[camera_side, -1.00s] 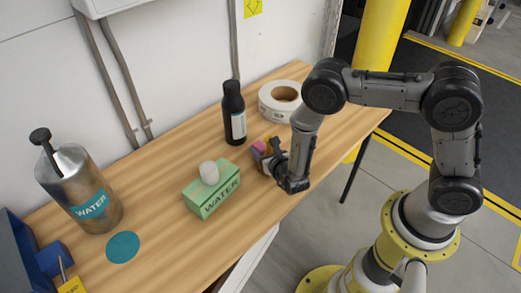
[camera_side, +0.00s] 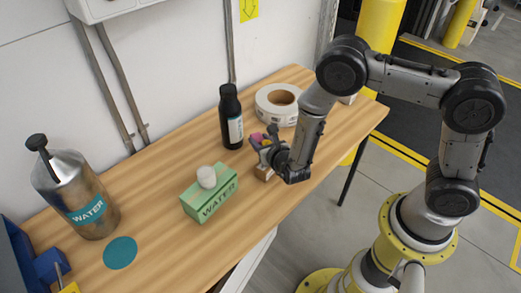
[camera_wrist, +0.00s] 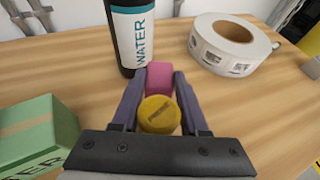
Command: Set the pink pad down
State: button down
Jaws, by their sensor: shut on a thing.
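The pink pad (camera_wrist: 160,76) shows between the fingertips of my gripper (camera_wrist: 160,84) in the wrist view. My gripper is shut on it. A yellow round piece (camera_wrist: 158,114) sits between the fingers, nearer the palm; whether it touches the pad is unclear. In the side view my gripper (camera_side: 262,146) is over the wooden table (camera_side: 160,208), and the pad (camera_side: 257,137) shows as a small pink patch at its tip. A small brown block (camera_side: 263,173) is just below the gripper.
A black bottle (camera_side: 231,118) stands close behind the gripper, and a white tape roll (camera_side: 277,104) lies to its right. A green WATER box (camera_side: 209,194) with a white ball (camera_side: 206,177) is to the left. A metal WATER canister (camera_side: 80,197) and a teal disc (camera_side: 120,252) are farther left.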

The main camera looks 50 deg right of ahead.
aim_at(260, 142)
notch_tip(260, 142, up, 5)
jog(key=shift+r, duration=0.15)
notch_tip(260, 142, up, 8)
jog(key=w+a+m+g+h, duration=0.1)
jog(key=w+a+m+h, duration=0.1)
jog(key=a, duration=0.6)
jog(key=w+a+m+g+h, duration=0.2)
jog(key=a, duration=0.7)
jog(key=shift+m+h, duration=0.3)
jog(key=w+a+f, duration=0.1)
jog(key=w+f, duration=0.3)
jog(key=w+a+f, duration=0.2)
jog(key=w+f, duration=0.1)
jog(key=f, duration=0.2)
jog(key=w+a+f, duration=0.1)
jog(key=w+f, duration=0.3)
jog(key=f, duration=0.1)
jog(key=shift+w+a+f, duration=0.2)
jog(key=shift+w+a, duration=0.05)
jog(key=shift+w, duration=0.05)
jog(key=shift+w+a+f, duration=0.1)
jog(key=shift+w+f, duration=0.25)
jog(key=shift+f, duration=0.1)
jog(key=shift+w+f, duration=0.1)
jog(key=shift+f, duration=1.45)
